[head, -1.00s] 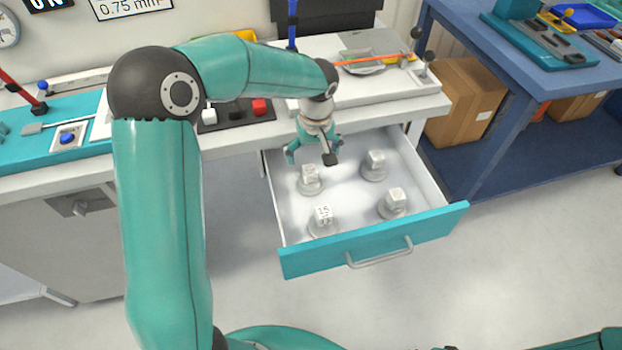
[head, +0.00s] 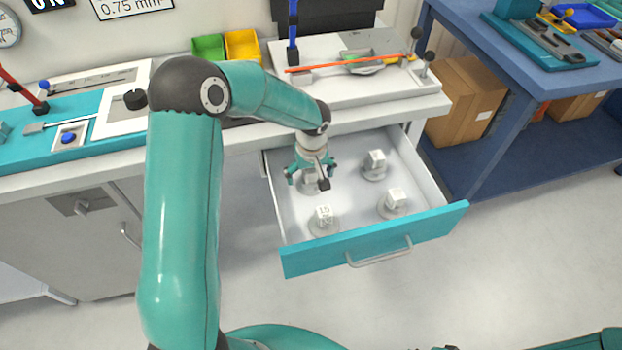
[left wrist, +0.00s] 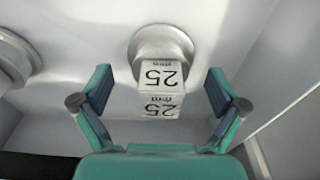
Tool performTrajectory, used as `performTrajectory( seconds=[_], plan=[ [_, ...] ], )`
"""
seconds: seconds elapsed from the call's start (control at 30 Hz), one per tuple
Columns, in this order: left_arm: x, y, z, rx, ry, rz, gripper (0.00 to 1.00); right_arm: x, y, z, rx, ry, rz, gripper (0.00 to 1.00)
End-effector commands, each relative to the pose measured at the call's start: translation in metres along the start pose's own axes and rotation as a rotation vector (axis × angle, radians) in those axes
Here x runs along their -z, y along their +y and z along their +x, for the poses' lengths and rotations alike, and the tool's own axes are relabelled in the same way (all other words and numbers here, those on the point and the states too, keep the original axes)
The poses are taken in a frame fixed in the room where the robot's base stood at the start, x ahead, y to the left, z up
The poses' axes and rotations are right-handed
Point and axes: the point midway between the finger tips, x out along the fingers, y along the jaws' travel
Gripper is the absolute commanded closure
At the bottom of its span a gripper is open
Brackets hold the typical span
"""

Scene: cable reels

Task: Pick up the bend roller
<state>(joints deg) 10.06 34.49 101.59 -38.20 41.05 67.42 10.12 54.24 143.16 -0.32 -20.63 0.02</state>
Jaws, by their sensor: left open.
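A bend roller (left wrist: 161,76) marked "25 mm", a pale block on a round silver base, stands in the open drawer between my left gripper's fingers in the left wrist view. In the head view it is the back left roller (head: 311,184), partly hidden by the gripper. My left gripper (head: 309,178) is open just over it, with a finger on each side and a visible gap to the block in the left wrist view (left wrist: 160,88). Other rollers stand at the back right (head: 375,163), front right (head: 393,202) and front left (head: 323,217). My right gripper is not visible.
The drawer (head: 375,241) is pulled out below the white bench, its walls close around the rollers. Green (head: 208,47) and yellow (head: 243,46) bins stand on the bench. A blue table (head: 545,75) with cardboard boxes beneath is at the right.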

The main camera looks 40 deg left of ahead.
Motion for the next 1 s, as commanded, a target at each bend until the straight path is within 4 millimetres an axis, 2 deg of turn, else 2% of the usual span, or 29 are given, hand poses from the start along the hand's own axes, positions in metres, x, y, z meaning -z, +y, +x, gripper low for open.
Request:
performTrajectory(
  seconds=[0.07, 0.5, 0.8, 1.0],
  plan=[
    [0.0, 0.0, 0.0, 0.0, 0.0, 0.0, 0.07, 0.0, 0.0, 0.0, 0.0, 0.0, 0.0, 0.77],
    [0.0, 0.0, -0.001, 0.0, 0.0, 0.0, 0.78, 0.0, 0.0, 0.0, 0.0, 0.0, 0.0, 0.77],
    [0.001, 0.001, -0.002, -0.001, 0.001, 0.0, 0.79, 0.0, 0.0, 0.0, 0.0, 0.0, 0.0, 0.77],
    [0.003, 0.001, -0.014, -0.001, 0.004, 0.0, 0.79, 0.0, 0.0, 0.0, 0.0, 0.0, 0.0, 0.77]
  ],
)
